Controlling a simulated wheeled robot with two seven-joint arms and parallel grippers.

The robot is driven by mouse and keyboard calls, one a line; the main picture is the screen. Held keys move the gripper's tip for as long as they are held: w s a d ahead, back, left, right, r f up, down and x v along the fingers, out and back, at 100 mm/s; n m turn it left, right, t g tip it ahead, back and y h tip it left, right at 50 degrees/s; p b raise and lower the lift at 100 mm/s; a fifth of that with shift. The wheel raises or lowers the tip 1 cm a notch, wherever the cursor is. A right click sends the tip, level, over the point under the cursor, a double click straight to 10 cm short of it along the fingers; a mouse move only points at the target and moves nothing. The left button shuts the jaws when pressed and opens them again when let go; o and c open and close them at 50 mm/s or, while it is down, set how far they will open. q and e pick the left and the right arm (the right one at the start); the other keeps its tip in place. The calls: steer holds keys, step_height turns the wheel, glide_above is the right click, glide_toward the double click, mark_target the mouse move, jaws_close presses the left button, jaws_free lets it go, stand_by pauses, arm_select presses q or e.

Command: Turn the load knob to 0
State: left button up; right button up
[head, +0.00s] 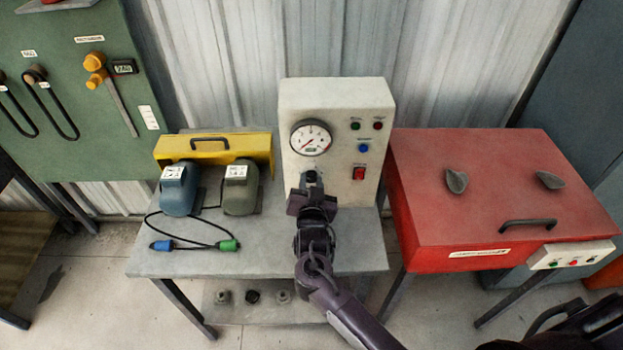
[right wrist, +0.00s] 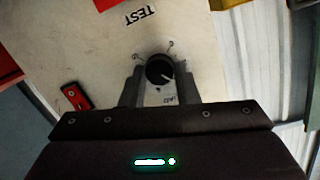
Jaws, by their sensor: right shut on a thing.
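The load knob (right wrist: 159,70) is round and black with a white pointer line, which points to the lower right in the right wrist view. Small marks surround it on the cream panel, and a partly hidden label sits just below it. My right gripper (right wrist: 160,80) has a finger on each side of the knob and is shut on it. In the head view my right gripper (head: 312,192) reaches the front of the cream test box (head: 336,96), below its gauge, and hides most of the knob. My left gripper is not in view.
Two motor-like units (head: 178,190) with cables stand left on the grey table (head: 165,262). A red-lidded machine (head: 480,205) stands close on the right.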

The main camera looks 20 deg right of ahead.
steer(key=n+p, duration=0.1)
steer(key=n, duration=0.3)
steer(key=shift+a+h+p, duration=0.1)
steer(key=shift+h+p, duration=0.2)
steer(key=shift+h, duration=0.1)
steer(key=n+p, duration=0.1)
steer(key=n, duration=0.3)
steer(key=shift+f+h, duration=0.1)
steer(key=shift+h, duration=0.3)
steer(key=n+p, duration=0.1)
steer(key=n, duration=0.4)
steer(key=shift+a+f+h, duration=0.1)
steer(key=shift+h, duration=0.3)
steer(key=shift+f+n+t, duration=0.1)
steer(key=shift+n+t, duration=0.4)
steer(key=shift+n, duration=1.8)
steer(key=o, duration=1)
steer(key=b+v, duration=0.1)
steer(key=v, duration=0.6)
steer(key=shift+s+a, duration=0.2)
steer(key=shift+s, duration=0.15)
